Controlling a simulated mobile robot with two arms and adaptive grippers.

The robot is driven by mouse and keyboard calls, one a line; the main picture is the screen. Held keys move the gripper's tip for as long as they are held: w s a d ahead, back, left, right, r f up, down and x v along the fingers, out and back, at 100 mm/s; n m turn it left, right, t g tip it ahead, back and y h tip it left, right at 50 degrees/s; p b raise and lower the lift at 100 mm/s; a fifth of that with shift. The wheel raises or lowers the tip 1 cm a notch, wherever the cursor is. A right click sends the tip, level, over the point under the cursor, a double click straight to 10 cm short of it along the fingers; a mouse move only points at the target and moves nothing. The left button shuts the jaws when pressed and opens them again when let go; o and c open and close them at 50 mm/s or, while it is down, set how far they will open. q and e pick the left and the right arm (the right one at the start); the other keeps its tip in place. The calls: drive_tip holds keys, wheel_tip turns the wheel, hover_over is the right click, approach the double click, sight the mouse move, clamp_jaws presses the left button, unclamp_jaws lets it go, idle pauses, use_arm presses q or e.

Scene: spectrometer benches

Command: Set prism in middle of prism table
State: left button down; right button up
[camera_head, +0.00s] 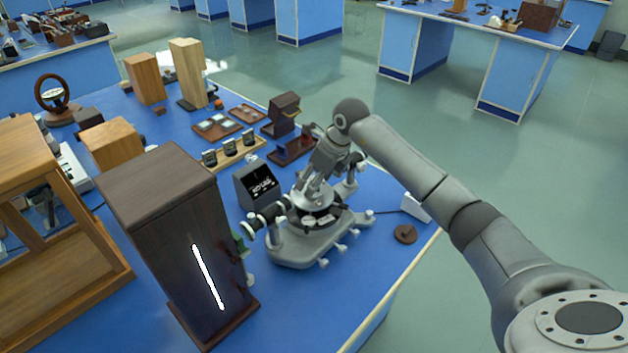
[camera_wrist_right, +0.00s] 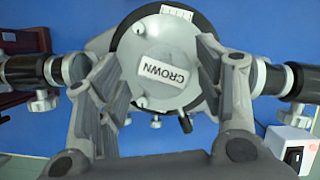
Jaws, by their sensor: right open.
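The spectrometer (camera_head: 300,245) stands on the blue bench with the round prism table at its centre. In the right wrist view the pale grey prism table (camera_wrist_right: 150,35) sits inside a dark ring. My right gripper (camera_wrist_right: 166,75) points down over the table, open, with one finger on each side of the label. I cannot tell whether the fingers touch the prism. My left gripper is out of view.
A tall dark lamp housing (camera_head: 170,215) with a bright slit stands left of the spectrometer. A black display box (camera_head: 258,187) and a rack of small labelled pieces (camera_head: 230,152) are behind it. A small brown disc (camera_head: 405,234) lies by the right bench edge.

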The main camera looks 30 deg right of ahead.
drive_tip(key=b+v, duration=0.2)
drive_tip(key=v, duration=0.9)
drive_tip(key=shift+s, duration=0.15)
